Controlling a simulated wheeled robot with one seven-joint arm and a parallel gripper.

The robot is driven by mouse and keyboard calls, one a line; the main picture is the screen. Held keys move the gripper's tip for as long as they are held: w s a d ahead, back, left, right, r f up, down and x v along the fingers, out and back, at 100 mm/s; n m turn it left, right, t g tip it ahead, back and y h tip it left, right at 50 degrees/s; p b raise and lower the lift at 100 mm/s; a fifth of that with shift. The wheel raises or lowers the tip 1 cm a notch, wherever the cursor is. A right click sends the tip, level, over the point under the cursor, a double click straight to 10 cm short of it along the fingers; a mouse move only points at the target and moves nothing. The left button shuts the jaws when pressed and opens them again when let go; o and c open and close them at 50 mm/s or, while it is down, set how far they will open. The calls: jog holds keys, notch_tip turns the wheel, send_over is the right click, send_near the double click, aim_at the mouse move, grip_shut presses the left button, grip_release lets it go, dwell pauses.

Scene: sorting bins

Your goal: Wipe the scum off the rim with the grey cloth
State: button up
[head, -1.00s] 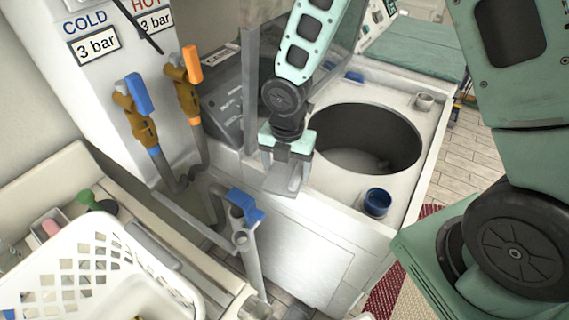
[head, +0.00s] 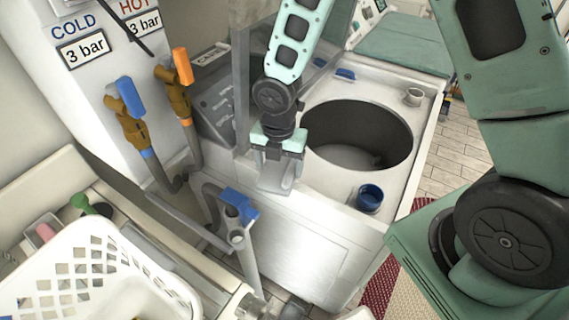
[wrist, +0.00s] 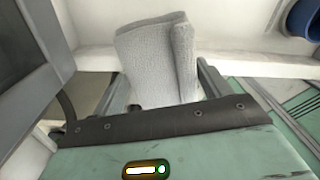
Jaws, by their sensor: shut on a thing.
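The grey cloth (wrist: 160,60) hangs folded between my fingers in the wrist view. My gripper (head: 277,175) is shut on it, and the cloth shows as a pale patch below the jaws in the head view. The gripper is at the front left edge of the white washer top, left of the round dark tub opening with its rim (head: 318,172). I cannot tell whether the cloth touches the surface. No scum can be made out on the rim.
A blue cup (head: 370,197) stands on the top at the front right of the opening. Upright pipes with a blue valve (head: 240,205) stand left of my gripper. A white basket (head: 95,265) is at the lower left. A grey post (head: 241,90) rises behind the gripper.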

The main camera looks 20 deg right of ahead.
jog(key=shift+w+a+f, duration=0.1)
jog(key=shift+w+a, duration=0.25)
jog(key=shift+w, duration=0.1)
jog(key=shift+w+r+p, duration=0.1)
jog(key=shift+r+p, duration=0.5)
jog(key=shift+p, duration=0.1)
notch_tip(320, 180, up, 5)
jog(key=p, duration=0.4)
notch_tip(320, 180, up, 3)
jog(key=p, duration=0.3)
jog(key=shift+p, duration=0.3)
